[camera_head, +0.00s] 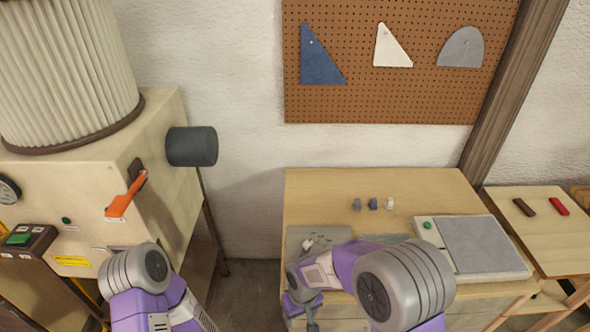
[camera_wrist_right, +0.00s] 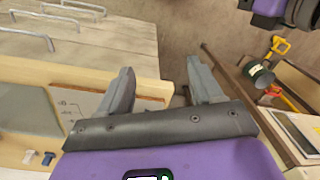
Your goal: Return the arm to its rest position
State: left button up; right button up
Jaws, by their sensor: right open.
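My right arm, purple and grey, reaches in at the bottom of the head view. Its gripper (camera_head: 302,303) hangs at the front left edge of the wooden workbench (camera_head: 320,185), partly hidden by the arm. In the right wrist view the gripper (camera_wrist_right: 160,78) is open, with two grey fingers apart and nothing between them. My left arm (camera_head: 150,290) shows at the lower left of the head view; its gripper is out of frame.
A grey-topped panel (camera_head: 485,245) with a green button lies on the bench's right. Several small pegs (camera_head: 373,204) stand behind. A machine with an orange lever (camera_head: 127,195) stands left. Drawer handles (camera_wrist_right: 75,8) show in the wrist view. Floor shows between machine and bench.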

pick_arm(q)
notch_tip(320, 180, down, 6)
jog(key=w+b, duration=0.1)
jog(key=b, duration=0.4)
jog(key=shift+w, duration=0.2)
pick_arm(e)
jog(key=s+d+f+m+y, duration=0.1)
jog(key=s+d+f+m, duration=0.1)
jog(key=f, duration=0.5)
jog(key=s+d+f+m+y, duration=0.1)
jog(key=s+d+f+m, duration=0.2)
jog(key=f, duration=0.4)
jog(key=s+d+f+m+y, duration=0.1)
jog(key=s+d+f+m, duration=0.1)
jog(key=f, duration=0.5)
jog(key=s+d, duration=0.1)
jog(key=s, duration=0.1)
jog(key=shift+s+d+f+m+t+y, duration=0.2)
jog(key=shift+s+f+m+t+y, duration=0.1)
jog(key=shift+s+f+t, duration=0.1)
